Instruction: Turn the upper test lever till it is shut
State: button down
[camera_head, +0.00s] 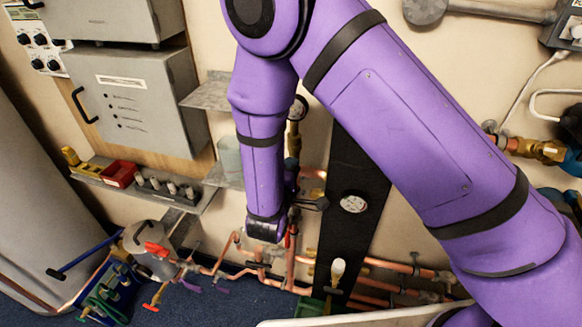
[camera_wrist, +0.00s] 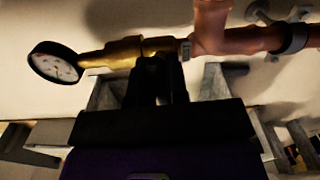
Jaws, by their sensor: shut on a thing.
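My gripper (camera_wrist: 158,80) is shut at the brass test valve (camera_wrist: 125,52), between the round gauge (camera_wrist: 55,62) and the copper tee (camera_wrist: 210,25) in the wrist view. The black fingers stand close together and cover the lever, so its shape and angle do not show. In the head view the same gauge (camera_head: 298,108) and brass fitting (camera_head: 294,143) sit just right of my forearm. My arm hides most of the gripper there.
Copper pipes (camera_head: 375,284) run low along the wall, with a dark panel (camera_head: 352,165) behind. A grey bracket shelf (camera_head: 208,95) and grey cabinet (camera_head: 135,100) stand left. A red-handled valve (camera_head: 157,249) is at lower left.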

jog(key=shift+s+f+m, duration=0.1)
jog(key=shift+m, duration=0.4)
jog(key=c, duration=1.1)
grip_release()
jog(key=v, duration=1)
jog(key=shift+s+a, duration=0.15)
jog(key=shift+s, duration=0.2)
